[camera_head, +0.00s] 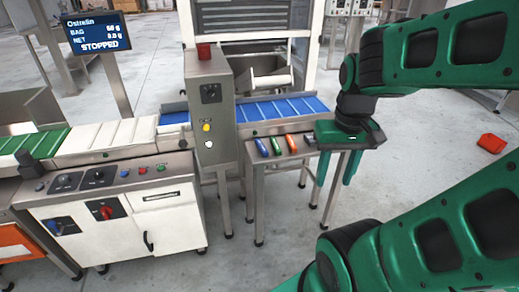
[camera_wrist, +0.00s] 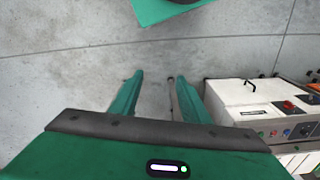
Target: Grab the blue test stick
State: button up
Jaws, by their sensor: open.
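The blue test stick (camera_head: 262,147) lies on a small steel table (camera_head: 283,155) in the head view, at the left end of a row of sticks. A green stick (camera_head: 276,146) and an orange-red stick (camera_head: 291,143) lie to its right. My gripper (camera_head: 337,170) points down at the table's right end, to the right of the sticks and apart from the blue one. In the wrist view my gripper (camera_wrist: 160,82) is open, with only grey floor seen between its fingers. The blue stick does not show in the wrist view.
A grey control post (camera_head: 211,110) with a red top stands just left of the table. A blue conveyor (camera_head: 285,107) runs behind it. A white cabinet (camera_head: 165,215) with knobs stands at the left.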

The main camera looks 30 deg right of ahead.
jog(key=w+d+f+n+t, duration=0.2)
jog(key=w+f+n, duration=0.35)
jog(key=w, duration=0.75)
jog(key=m+t+h, duration=0.2)
jog(key=t, duration=0.9)
send_near(261, 145)
jog(key=x, duration=0.4)
jog(key=shift+w+a, duration=0.25)
jog(key=shift+w, duration=0.25)
jog(key=shift+d+f+x, duration=0.1)
jog(key=shift+d+x, duration=0.05)
jog(key=shift+x, duration=1.2)
jog(key=shift+d+f+x, duration=0.1)
jog(key=shift+d+x, duration=0.1)
jog(key=shift+x, duration=1.1)
jog(key=shift+s, duration=0.15)
grip_shut()
